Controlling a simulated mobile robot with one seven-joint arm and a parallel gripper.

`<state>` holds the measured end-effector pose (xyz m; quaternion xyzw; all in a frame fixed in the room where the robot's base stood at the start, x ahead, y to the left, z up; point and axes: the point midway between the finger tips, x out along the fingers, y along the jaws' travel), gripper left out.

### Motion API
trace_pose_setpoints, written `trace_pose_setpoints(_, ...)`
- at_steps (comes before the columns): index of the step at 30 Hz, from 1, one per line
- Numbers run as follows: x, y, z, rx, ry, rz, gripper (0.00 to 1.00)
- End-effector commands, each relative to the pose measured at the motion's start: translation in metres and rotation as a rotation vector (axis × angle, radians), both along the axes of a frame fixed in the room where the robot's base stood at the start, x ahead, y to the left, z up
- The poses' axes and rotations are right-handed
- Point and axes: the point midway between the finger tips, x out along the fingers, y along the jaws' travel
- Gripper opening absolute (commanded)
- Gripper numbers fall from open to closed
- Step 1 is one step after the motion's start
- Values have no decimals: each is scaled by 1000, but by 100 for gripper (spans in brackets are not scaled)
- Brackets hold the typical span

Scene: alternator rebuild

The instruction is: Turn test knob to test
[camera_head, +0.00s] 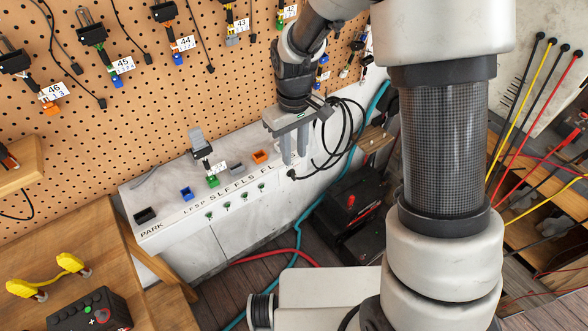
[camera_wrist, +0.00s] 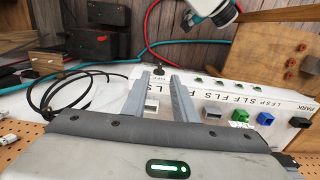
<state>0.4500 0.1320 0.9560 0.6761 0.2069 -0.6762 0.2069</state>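I cannot pick out a knob marked test in either view. A dark box (camera_head: 90,313) at the lower left of the head view has small green and red controls on top. It is cut off by the picture's edge, and its markings are too small to read. My gripper (camera_head: 294,158) is far to the right of that box, above the right end of a white panel (camera_head: 180,243) lettered PARK. In the wrist view my gripper (camera_wrist: 157,78) has its two fingers apart with nothing held between them.
Coloured sockets, including blue (camera_head: 187,194) and orange (camera_head: 260,156), line the panel; a grey-clipped connector (camera_head: 201,146) stands at the green one. Pegboard (camera_head: 150,100) with hanging connectors rises behind. Black cables (camera_head: 343,130) lie right of my gripper.

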Motion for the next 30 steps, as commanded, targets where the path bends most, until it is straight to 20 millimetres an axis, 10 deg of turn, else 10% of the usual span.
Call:
trace_pose_setpoints(12,0,0,-71,-1,1,1,26)
trace_pose_setpoints(24,0,0,-79,0,0,0,26)
trace_pose_setpoints(30,0,0,-79,0,0,0,0)
